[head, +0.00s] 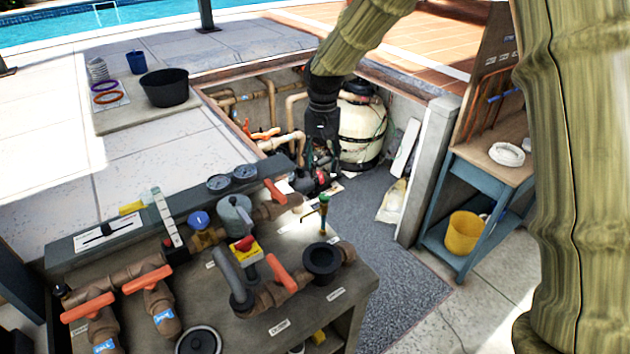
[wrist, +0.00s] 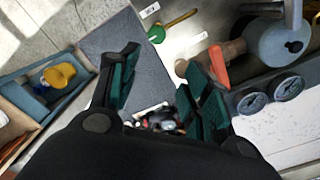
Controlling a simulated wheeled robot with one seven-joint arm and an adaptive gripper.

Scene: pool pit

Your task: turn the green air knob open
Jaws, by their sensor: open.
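The green air knob (head: 323,200) sits on a thin brass stem near the back right corner of the pipe bench. In the wrist view the green knob (wrist: 157,34) shows beyond my fingertips, with its brass stem running to the upper right. My gripper (head: 318,170) hangs from the arm behind the knob, over the pit side of the bench. In the wrist view my gripper (wrist: 155,80) has its two green-padded fingers spread apart with nothing between them. It is apart from the knob. The knob's exact turn angle is too small to tell.
Orange-handled valves (head: 282,272), a red button on a yellow box (head: 246,246) and a grey round housing (head: 235,213) crowd the bench. Two gauges (head: 231,178) stand at its back edge. A blue shelf (head: 490,180) with a yellow bucket (head: 464,233) is at right. Grey matting lies between.

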